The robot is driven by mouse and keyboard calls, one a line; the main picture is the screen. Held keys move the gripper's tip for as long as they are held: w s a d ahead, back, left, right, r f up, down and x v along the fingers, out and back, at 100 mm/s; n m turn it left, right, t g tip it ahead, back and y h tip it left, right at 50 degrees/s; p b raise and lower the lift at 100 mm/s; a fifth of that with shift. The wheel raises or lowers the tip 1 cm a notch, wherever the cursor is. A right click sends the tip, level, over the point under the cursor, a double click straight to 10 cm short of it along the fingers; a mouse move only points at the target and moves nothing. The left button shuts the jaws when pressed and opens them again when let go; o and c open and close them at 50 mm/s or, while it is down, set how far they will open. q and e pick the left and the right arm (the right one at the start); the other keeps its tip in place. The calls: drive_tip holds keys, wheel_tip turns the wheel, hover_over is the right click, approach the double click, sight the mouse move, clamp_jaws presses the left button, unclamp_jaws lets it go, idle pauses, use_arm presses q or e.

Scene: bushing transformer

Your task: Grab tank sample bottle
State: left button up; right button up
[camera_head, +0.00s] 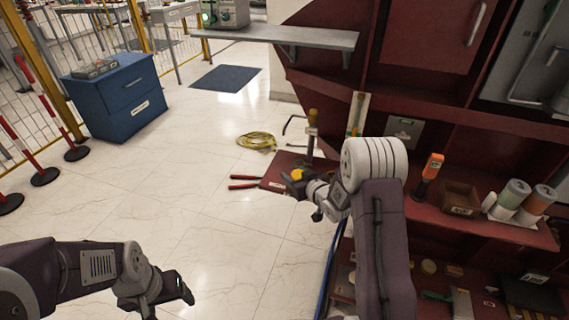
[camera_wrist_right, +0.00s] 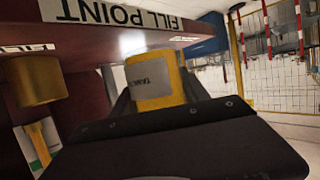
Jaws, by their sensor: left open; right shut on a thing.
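The tank sample bottle (camera_wrist_right: 152,80) is a yellow cylinder with a grey label, seen upright in the right wrist view. My right gripper (camera_head: 294,184) is shut on it, with dark fingers on both sides. In the head view the bottle's yellow top (camera_head: 297,174) shows at the gripper, over the end of the dark red shelf. Its lower part is hidden by the gripper body in the wrist view. My left gripper (camera_head: 178,290) is open and empty over the floor at lower left, far from the bottle.
A ledge marked FILL POINT (camera_wrist_right: 120,14) is close to the bottle in the wrist view, with a brass fitting (camera_wrist_right: 36,80) at left. Red-handled pliers (camera_head: 243,182) lie by the shelf end. An orange tool (camera_head: 430,172) and wooden box (camera_head: 459,198) stand right.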

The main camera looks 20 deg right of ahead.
use_arm(q)
wheel_tip(320, 180, down, 6)
drive_tip(key=b, duration=0.4)
drive_tip(key=shift+f, duration=0.25)
use_arm(e)
drive_tip(key=s+d, duration=0.1)
drive_tip(key=s, duration=0.6)
